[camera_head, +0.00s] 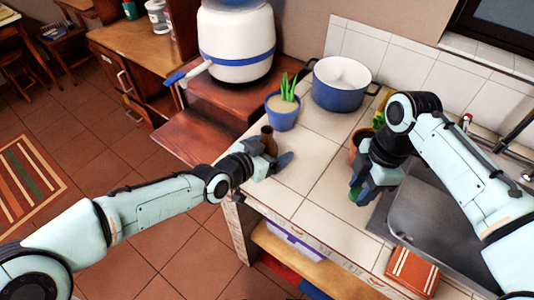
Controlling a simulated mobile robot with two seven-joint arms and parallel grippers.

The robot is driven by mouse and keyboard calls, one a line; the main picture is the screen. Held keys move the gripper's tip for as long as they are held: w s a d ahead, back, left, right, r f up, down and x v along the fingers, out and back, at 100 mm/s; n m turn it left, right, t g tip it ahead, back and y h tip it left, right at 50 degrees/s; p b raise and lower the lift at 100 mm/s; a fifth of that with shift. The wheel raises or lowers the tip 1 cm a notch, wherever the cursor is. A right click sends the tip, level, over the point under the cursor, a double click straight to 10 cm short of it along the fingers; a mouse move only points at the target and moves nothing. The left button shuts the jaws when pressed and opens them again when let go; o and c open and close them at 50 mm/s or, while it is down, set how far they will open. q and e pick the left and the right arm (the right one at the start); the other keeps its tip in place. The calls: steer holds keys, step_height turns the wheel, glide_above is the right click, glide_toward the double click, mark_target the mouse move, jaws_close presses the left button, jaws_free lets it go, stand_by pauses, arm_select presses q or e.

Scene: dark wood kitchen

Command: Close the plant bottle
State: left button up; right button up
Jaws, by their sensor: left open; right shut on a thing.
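A small brown bottle (268,137) stands upright near the left edge of the tiled counter. My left gripper (270,160) is open right at the bottle, and its body hides the bottle's lower part. One dark finger shows to the right of the bottle; I cannot tell whether it touches. My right gripper (360,190) points down over the counter, left of the sink. It is shut on a small green thing (354,194), mostly hidden by the fingers. I cannot tell whether this is the bottle's stopper.
A blue pot with a green plant (283,115) and a blue cooking pot (340,88) stand behind. A terracotta pot (356,143) is partly hidden by my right arm. The sink (440,225) lies right. The counter between my grippers is clear.

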stand_by(0.4)
arm_select(q)
steer(key=c, duration=1.1)
